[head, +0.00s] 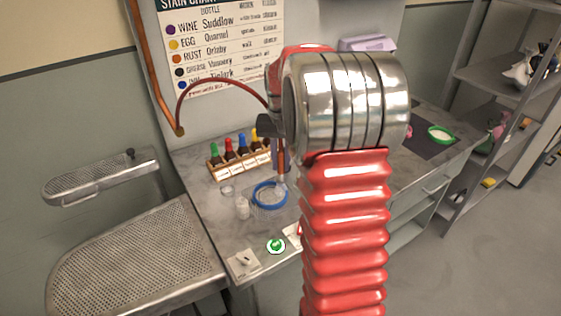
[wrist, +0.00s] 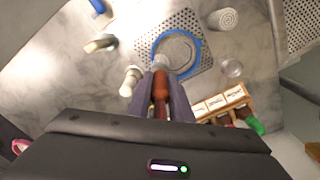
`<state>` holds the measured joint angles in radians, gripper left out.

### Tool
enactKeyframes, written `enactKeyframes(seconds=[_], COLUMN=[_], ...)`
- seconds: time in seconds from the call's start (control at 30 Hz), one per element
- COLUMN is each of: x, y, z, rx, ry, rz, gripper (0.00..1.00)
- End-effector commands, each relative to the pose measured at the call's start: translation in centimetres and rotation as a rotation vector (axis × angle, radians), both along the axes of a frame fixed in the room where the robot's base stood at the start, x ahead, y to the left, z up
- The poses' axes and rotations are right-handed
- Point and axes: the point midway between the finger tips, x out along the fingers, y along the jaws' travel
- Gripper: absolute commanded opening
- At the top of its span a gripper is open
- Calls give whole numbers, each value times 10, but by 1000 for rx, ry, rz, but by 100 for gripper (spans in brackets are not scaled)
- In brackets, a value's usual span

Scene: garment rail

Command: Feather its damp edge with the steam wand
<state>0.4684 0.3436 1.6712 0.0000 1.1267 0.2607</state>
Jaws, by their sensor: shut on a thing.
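My gripper (wrist: 160,92) is shut on the steam wand (wrist: 160,84), a reddish-brown rod pointing down at the bench. In the head view the wand (head: 281,163) hangs below my dark gripper, with a thin red hose arching to the wall pipe. A blue ring (wrist: 203,56) with grey cloth (wrist: 178,46) inside lies over a perforated plate. The wand's tip appears over the ring's near edge; whether it touches the cloth I cannot tell. The blue ring (head: 256,196) also shows in the head view. No damp edge can be made out on the cloth.
A wooden rack of colour-capped bottles (head: 238,158) stands behind the ring. A green button (head: 276,246) sits near the front edge. Perforated boards (head: 130,255) fill the left.

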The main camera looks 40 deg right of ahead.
Motion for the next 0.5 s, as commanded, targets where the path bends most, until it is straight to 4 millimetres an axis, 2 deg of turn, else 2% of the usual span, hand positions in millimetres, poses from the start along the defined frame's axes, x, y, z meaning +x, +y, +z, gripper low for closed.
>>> enactKeyframes(seconds=[0.5], x=[12], y=[3], z=[0], rx=[0], ry=[0], rz=[1], gripper=[0])
